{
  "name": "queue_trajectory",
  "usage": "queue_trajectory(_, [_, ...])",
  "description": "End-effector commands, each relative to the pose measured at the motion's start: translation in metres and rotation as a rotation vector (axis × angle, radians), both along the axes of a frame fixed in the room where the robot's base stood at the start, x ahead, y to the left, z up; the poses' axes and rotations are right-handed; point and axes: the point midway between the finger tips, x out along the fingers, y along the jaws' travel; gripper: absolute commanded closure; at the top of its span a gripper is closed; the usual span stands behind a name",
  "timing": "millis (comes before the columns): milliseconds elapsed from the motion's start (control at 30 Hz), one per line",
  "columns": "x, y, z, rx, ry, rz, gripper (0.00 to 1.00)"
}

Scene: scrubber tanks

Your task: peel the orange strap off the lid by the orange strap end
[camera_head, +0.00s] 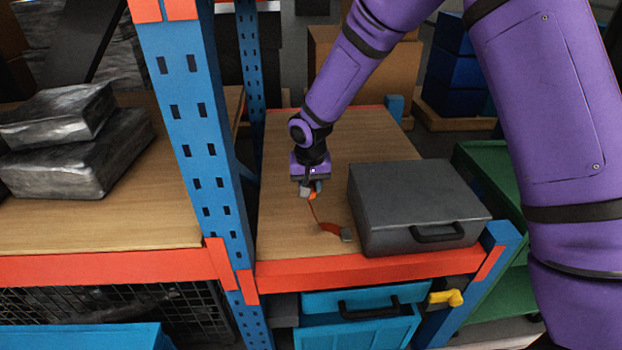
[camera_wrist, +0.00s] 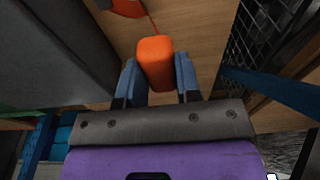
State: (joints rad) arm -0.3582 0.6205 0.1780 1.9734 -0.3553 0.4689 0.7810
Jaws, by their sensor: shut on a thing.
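My gripper (camera_head: 311,188) is above the wooden shelf, left of the grey case. In the wrist view its two blue-grey fingers (camera_wrist: 157,78) are shut on the orange strap end (camera_wrist: 155,60), a rounded block. A thin orange line runs from it to the orange strap (camera_head: 329,228), which lies curled on the shelf, with a grey piece (camera_head: 346,235) at its right end. The strap also shows at the top of the wrist view (camera_wrist: 126,8). The grey case with its lid (camera_head: 410,185) is closed; no strap shows across the visible lid.
A blue perforated upright (camera_head: 190,120) stands left of my gripper, with an orange beam (camera_head: 370,268) along the shelf's front. Grey wrapped packages (camera_head: 75,150) lie on the left shelf. The wooden shelf (camera_head: 350,140) is clear behind my gripper. A blue box (camera_head: 365,325) stands below.

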Motion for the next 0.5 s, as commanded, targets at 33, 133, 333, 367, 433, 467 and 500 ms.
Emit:
queue_trajectory(33, [0.003, -0.003, -0.006, -0.002, 0.003, -0.007, 0.88])
queue_trajectory(133, [0.003, -0.003, -0.012, -0.003, 0.003, -0.007, 0.88])
queue_trajectory(333, [0.002, -0.002, -0.022, -0.002, 0.004, -0.005, 0.88])
queue_trajectory(367, [0.002, -0.002, -0.024, -0.002, 0.004, -0.005, 0.88])
queue_trajectory(433, [0.002, -0.002, -0.027, -0.003, 0.005, -0.004, 0.88])
queue_trajectory(467, [0.002, -0.002, -0.028, -0.003, 0.004, -0.004, 0.88])
queue_trajectory(500, [0.001, -0.001, -0.030, -0.003, 0.004, -0.003, 0.88])
